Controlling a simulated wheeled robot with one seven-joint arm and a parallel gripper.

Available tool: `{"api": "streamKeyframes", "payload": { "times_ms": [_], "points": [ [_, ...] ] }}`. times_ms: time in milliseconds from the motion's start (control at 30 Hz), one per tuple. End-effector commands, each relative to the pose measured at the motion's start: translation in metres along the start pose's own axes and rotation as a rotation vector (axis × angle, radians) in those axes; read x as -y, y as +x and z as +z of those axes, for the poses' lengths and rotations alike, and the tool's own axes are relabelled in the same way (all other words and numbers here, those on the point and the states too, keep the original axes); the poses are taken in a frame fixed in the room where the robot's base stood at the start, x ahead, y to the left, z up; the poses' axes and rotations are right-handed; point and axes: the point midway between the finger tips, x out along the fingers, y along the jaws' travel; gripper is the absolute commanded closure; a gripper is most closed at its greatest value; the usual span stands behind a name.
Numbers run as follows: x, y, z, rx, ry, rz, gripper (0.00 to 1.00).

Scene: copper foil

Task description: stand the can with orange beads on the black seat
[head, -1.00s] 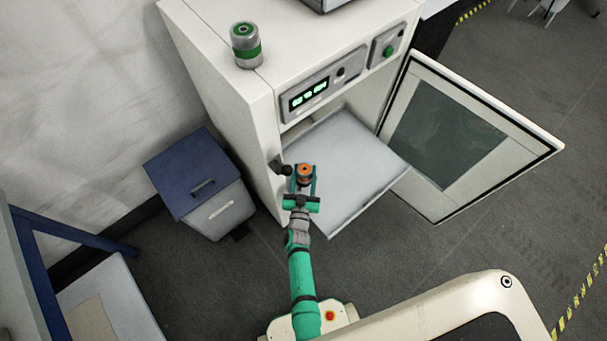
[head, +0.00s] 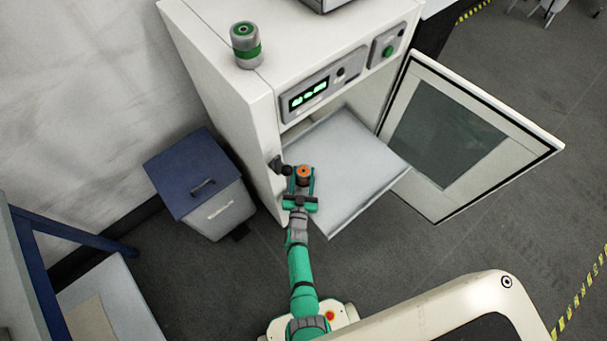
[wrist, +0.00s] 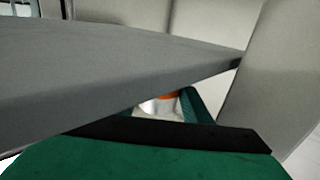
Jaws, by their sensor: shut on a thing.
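The can with orange beads (head: 303,171) shows its orange top between the fingers of my gripper (head: 301,181) in the head view. My gripper is shut on it at the left front part of the grey shelf of the open cabinet. In the wrist view only a small part of the can (wrist: 161,106), orange above and silvery below, shows beside a green finger. A grey slab hides the rest of the can and much of the fingers there. I cannot make out a black seat for certain in either view.
The grey shelf (head: 345,165) sticks out of the white cabinet (head: 235,115), whose door (head: 450,135) hangs open at right. A blue-lidded bin (head: 205,195) stands left. A green-banded can (head: 246,48) stands on top. A pale frame (head: 440,305) fills the lower right.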

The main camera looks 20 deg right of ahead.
Motion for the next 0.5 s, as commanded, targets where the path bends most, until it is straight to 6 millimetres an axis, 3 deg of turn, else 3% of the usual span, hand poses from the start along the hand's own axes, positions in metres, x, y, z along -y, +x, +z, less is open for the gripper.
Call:
{"api": "streamKeyframes", "payload": {
  "times_ms": [67,100,500],
  "points": [
    [0.0002,0.0006,0.0017,-0.001,-0.001,0.000,0.84],
    [0.0001,0.0001,0.0023,0.000,-0.001,0.000,0.48],
    [-0.0001,-0.0002,-0.0008,0.000,0.001,0.000,0.48]
  ]
}}
